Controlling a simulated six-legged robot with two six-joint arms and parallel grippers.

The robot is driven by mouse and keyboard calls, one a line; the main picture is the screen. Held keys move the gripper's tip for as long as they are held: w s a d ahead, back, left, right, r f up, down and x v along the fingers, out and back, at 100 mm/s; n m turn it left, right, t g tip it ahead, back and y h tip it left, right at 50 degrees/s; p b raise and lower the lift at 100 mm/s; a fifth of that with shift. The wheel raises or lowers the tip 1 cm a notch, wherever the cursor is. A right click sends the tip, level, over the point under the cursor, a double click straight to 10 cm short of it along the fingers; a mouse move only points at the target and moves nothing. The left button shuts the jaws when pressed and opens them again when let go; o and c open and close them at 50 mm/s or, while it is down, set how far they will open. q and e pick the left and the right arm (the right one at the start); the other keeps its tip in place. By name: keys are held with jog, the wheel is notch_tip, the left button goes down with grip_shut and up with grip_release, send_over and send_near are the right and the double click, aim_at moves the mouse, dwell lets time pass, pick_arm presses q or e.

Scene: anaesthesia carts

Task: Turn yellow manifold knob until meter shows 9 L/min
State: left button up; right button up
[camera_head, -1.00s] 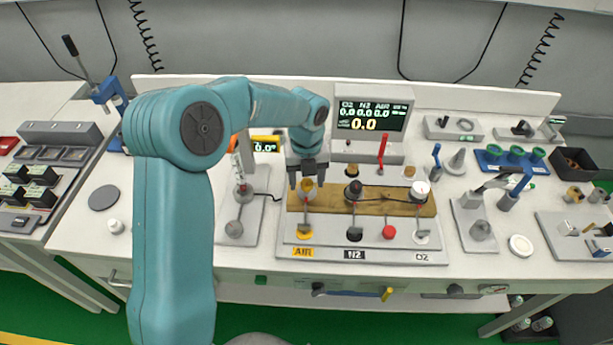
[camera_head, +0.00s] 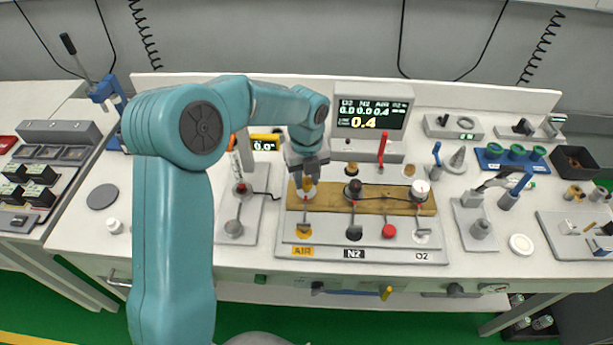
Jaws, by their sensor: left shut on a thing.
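The yellow manifold knob (camera_head: 308,194) stands at the left end of the brown strip on the manifold panel (camera_head: 372,240), above the yellow AIR label (camera_head: 303,251). My left gripper (camera_head: 307,187) is shut on the knob from above and partly hides it. The black N2 knob (camera_head: 353,190) and the white O2 knob (camera_head: 419,190) stand to its right. The meter (camera_head: 371,116) stands behind the panel. It shows AIR at 0.4 and a large yellow 0.4; O2 and N2 read 0.0. My right gripper is not in view.
A small flow stand (camera_head: 239,190) is close left of my left gripper. A red lever (camera_head: 382,150) rises behind the manifold. A fixture with a blue handle (camera_head: 508,198) stands to the right. The bench front left of the flow stand is mostly clear.

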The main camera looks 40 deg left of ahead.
pick_arm(q)
jog(key=n, duration=0.5)
jog(key=shift+a+n+b, duration=0.1)
jog(key=shift+n+b, duration=0.2)
jog(key=shift+b, duration=0.1)
jog(key=n+b, duration=0.1)
jog(key=n, duration=0.4)
jog(key=n+b, duration=0.1)
jog(key=n, duration=0.4)
jog(key=shift+f+n, duration=0.1)
jog(key=shift+n, duration=0.3)
jog(key=n, duration=0.4)
jog(key=shift+b, duration=0.35)
jog(key=n, duration=0.5)
jog(key=shift+b, duration=0.4)
jog(key=n+b, duration=0.1)
jog(key=n, duration=0.4)
jog(key=shift+s+f, duration=0.1)
jog(key=n, duration=0.6)
jog(key=shift+b, duration=0.4)
jog(key=n, duration=0.4)
jog(key=shift+d+n+b, duration=0.2)
jog(key=shift+n+b, duration=0.1)
